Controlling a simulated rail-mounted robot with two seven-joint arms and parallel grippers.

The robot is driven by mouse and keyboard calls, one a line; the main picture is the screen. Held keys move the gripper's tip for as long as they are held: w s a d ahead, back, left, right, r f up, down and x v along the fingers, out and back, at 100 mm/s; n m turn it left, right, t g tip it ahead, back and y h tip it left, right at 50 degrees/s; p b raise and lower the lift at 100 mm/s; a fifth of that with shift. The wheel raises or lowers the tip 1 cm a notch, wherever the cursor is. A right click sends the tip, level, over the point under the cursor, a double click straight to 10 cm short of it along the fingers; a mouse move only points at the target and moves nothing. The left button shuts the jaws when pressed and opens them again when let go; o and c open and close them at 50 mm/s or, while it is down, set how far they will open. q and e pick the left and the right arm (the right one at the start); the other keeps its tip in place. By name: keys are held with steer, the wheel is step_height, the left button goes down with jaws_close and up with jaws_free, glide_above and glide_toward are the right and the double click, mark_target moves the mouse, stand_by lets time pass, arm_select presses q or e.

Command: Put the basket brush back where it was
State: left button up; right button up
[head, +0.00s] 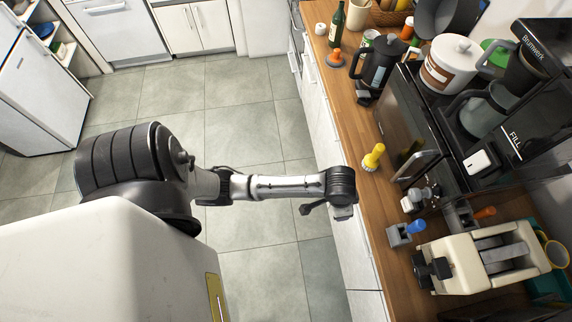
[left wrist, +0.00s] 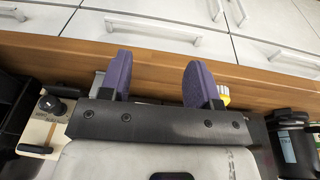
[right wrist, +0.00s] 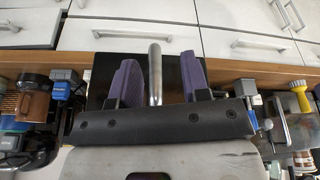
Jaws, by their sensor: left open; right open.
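A yellow-handled brush (head: 373,158) stands upright on the wooden counter, in front of the dark oven. An orange-handled brush (head: 335,56) stands farther back; I cannot tell which is the basket brush. In the left wrist view, my left gripper (left wrist: 158,62) is open and empty, with a yellow piece (left wrist: 223,95) partly hidden behind its right finger. My right gripper (right wrist: 158,65) is open in the right wrist view; a metal bar (right wrist: 155,72) shows between its fingers, not visibly gripped. The yellow brush (right wrist: 300,96) is to its right.
A blue-handled tool (head: 415,227) sits in a grey block beside the cream toaster (head: 465,262). A black press jug (head: 380,62), green bottle (head: 337,25) and coffee machine (head: 540,50) crowd the counter. The front strip near the yellow brush is clear.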

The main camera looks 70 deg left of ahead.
arm_select(q)
steer(key=s+r+t, duration=0.1)
steer(key=s+r, duration=0.2)
steer(key=s, duration=1.3)
steer(key=shift+s+r+t+y, duration=0.15)
steer(key=shift+s+t+y, duration=0.15)
steer(key=shift+s+y, duration=0.1)
steer(key=shift+w+d, duration=0.1)
